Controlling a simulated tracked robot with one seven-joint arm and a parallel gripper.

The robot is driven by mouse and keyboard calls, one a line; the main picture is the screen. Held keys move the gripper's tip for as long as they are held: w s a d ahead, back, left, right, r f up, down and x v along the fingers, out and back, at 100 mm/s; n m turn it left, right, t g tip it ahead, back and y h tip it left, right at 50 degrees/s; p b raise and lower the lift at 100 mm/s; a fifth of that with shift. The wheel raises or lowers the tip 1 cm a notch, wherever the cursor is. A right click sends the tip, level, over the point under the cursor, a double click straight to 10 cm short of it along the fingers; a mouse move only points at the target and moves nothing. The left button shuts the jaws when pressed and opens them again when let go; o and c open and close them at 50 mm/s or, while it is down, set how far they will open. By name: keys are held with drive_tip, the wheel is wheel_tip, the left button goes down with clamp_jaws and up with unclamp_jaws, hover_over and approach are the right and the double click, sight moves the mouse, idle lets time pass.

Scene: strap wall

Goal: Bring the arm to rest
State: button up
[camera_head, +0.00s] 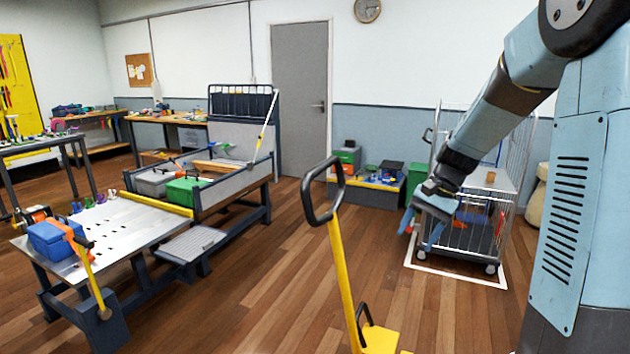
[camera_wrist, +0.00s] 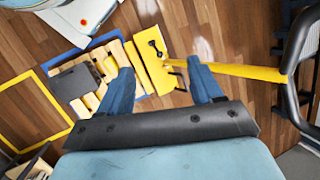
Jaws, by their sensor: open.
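My arm reaches down from the upper right in the head view. My gripper (camera_head: 420,232) hangs in the air in front of the wire cage trolley (camera_head: 482,215), its fingers pointing down. In the wrist view my gripper (camera_wrist: 162,76) shows two blue fingers spread wide apart. Nothing is held between them. The floor and a yellow base plate (camera_wrist: 157,66) show below and beyond the fingertips.
A yellow post (camera_head: 342,270) with a black loop handle stands in the foreground, left of my gripper. A metal workbench (camera_head: 130,235) with a blue box (camera_head: 50,240) stands at left. A slatted wooden platform (camera_wrist: 88,100) lies below. Open wooden floor (camera_head: 270,290) lies between.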

drive_tip(key=s+r+n+t+h, duration=0.2)
drive_tip(key=s+r, duration=0.3)
drive_tip(key=s, duration=0.6)
drive_tip(key=s+r+n+t+h, duration=0.2)
drive_tip(key=s+r+n+t, duration=0.2)
drive_tip(key=s, duration=0.7)
drive_tip(key=shift+s+a+r+n+t, duration=0.25)
drive_tip(key=shift+a+r+n+t, duration=0.15)
drive_tip(key=shift+r, duration=0.85)
drive_tip(key=shift+c, duration=0.4)
